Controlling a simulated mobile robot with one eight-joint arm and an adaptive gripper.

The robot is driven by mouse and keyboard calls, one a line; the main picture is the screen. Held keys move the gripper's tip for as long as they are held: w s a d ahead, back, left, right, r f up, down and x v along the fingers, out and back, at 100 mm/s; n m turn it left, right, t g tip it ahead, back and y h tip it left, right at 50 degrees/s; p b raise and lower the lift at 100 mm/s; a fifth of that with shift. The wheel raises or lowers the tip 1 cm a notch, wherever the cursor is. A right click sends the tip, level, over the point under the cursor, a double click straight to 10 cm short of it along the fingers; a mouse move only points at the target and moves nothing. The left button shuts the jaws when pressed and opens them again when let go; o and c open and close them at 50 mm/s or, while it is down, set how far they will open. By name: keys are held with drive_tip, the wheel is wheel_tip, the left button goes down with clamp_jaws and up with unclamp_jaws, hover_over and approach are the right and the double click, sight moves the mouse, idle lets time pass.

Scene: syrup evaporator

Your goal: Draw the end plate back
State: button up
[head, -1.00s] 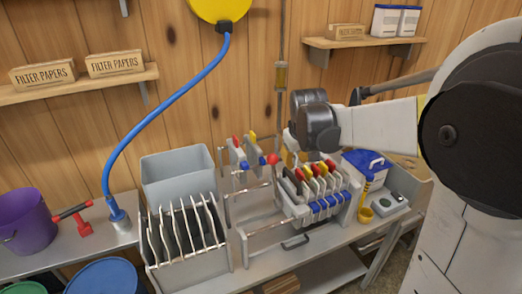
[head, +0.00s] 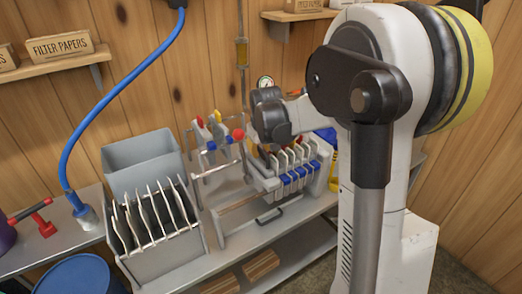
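The filter press (head: 240,200) stands on the metal bench, with a rail frame and a row of pale upright plates (head: 290,170) with blue lower parts at its right. At its left are a few grey plates (head: 215,132) with red and yellow tabs, and a bar with a red ball and a blue ball. Which plate is the end plate I cannot tell for sure. My gripper's dark wrist end (head: 270,118) is just above the left end of the plate row. Its fingers are hidden or too small to make out, so contact is unclear.
A grey rack (head: 165,240) of upright plates and a grey bin (head: 140,155) stand left of the press. A blue hose (head: 115,90) runs down to the bench, beside a red-handled tool (head: 42,226). A blue barrel (head: 80,275) is at lower left. My arm covers the right side.

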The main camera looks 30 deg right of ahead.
clamp_jaws()
drive_tip(key=a+p, duration=0.1)
drive_tip(key=a, duration=1.1)
drive_tip(key=shift+s+a, duration=0.2)
drive_tip(key=shift+s, duration=0.05)
drive_tip(key=shift+o, duration=0.5)
unclamp_jaws()
drive_tip(key=v, duration=1.2)
